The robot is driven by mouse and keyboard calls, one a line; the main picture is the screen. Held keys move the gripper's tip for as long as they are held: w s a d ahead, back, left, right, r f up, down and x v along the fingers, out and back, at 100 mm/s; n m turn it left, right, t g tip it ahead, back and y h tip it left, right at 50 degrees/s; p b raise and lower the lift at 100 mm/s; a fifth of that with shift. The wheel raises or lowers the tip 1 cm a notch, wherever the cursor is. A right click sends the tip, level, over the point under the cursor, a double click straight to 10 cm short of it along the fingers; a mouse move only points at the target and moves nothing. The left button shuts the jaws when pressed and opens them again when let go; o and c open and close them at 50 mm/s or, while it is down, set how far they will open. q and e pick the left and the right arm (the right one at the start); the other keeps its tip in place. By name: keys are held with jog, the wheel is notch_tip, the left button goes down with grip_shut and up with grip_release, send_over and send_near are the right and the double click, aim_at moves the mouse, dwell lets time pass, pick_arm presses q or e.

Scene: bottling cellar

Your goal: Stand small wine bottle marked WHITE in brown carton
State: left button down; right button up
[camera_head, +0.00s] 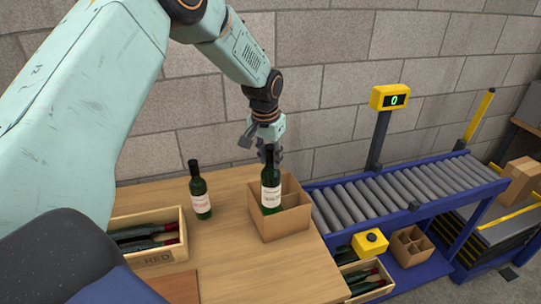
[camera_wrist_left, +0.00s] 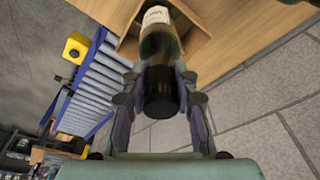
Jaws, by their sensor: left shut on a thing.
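My left gripper (camera_head: 268,150) is shut on the upper end of a dark green wine bottle (camera_head: 271,188) with a pale label. The bottle is close to upright, and its lower part overlaps the brown carton (camera_head: 282,225), over or in its near left part. I cannot tell how deep the base is or whether it touches the carton. In the left wrist view the fingers (camera_wrist_left: 160,105) flank the bottle (camera_wrist_left: 158,55), with the carton (camera_wrist_left: 193,40) beyond it. The label's words are too small to read. My right gripper is not in view.
Another green bottle (camera_head: 200,192) stands on the wooden table (camera_head: 235,265) left of the carton. A wooden crate marked RED (camera_head: 160,257) holds lying bottles at the left. A roller conveyor (camera_head: 400,193) runs at the right, with another divided carton (camera_head: 411,246) below it.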

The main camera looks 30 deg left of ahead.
aim_at(270, 168)
pick_arm(q)
jog(key=shift+f+b, duration=0.45)
jog(key=shift+f, duration=0.1)
jog(key=shift+w+f+b, duration=0.25)
jog(key=shift+f+b, duration=0.75)
jog(key=shift+f, duration=0.25)
jog(key=shift+s+f+b, duration=0.3)
jog(key=shift+f+b, duration=0.5)
jog(key=shift+b, duration=0.05)
jog(key=shift+w+f+b, duration=0.25)
jog(key=shift+f+b, duration=0.1)
jog(key=shift+f, duration=0.8)
jog(key=shift+s+f+b, duration=0.2)
jog(key=shift+f+b, duration=0.15)
jog(key=shift+f, duration=0.35)
jog(key=shift+w+d+f, duration=0.1)
jog(key=shift+w+f, duration=0.05)
jog(key=shift+f, duration=0.15)
